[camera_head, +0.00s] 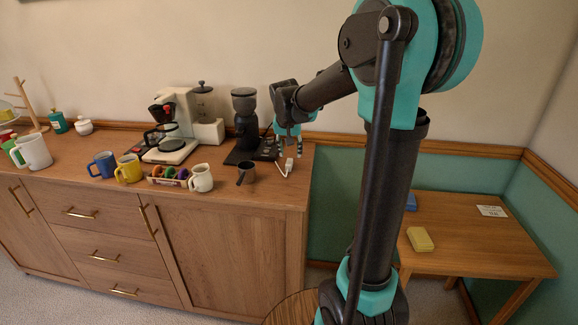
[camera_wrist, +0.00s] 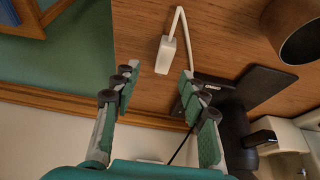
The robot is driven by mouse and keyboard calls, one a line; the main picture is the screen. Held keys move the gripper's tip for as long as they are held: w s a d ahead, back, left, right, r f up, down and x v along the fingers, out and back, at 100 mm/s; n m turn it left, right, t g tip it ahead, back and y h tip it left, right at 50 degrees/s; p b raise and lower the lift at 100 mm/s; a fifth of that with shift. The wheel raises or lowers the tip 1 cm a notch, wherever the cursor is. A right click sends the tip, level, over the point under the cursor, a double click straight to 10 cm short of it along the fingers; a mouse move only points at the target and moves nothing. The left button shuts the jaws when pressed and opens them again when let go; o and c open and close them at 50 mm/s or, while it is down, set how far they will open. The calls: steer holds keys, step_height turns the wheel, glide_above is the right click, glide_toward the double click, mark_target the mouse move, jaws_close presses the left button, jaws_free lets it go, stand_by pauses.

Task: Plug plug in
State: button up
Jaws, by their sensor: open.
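A white block-shaped plug (camera_wrist: 166,54) lies on the wooden counter in the wrist view, with a bent white cord at its far end. It also shows, small, in the head view (camera_head: 289,164), near the counter's right end. My gripper (camera_head: 287,153) is above the counter, just above the plug in the picture. In the wrist view my gripper (camera_wrist: 160,84) has its two fingers spread apart with nothing between the tips, and the plug appears just beyond them. I cannot make out a socket clearly; a small pale patch shows by the wall, partly behind my gripper.
A black coffee grinder (camera_head: 244,122) on a dark base stands left of my gripper. A dark cup (camera_head: 246,173) and a white mug (camera_head: 201,178) are near the counter front. A white coffee maker (camera_head: 172,130) stands farther left. The wall is close behind.

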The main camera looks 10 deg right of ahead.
mark_target(289, 162)
steer(key=shift+a+x, duration=0.15)
steer(key=shift+x, duration=1.25)
steer(key=shift+a+x, duration=0.2)
steer(key=shift+x, duration=1.25)
steer(key=shift+w, duration=0.1)
jaws_close()
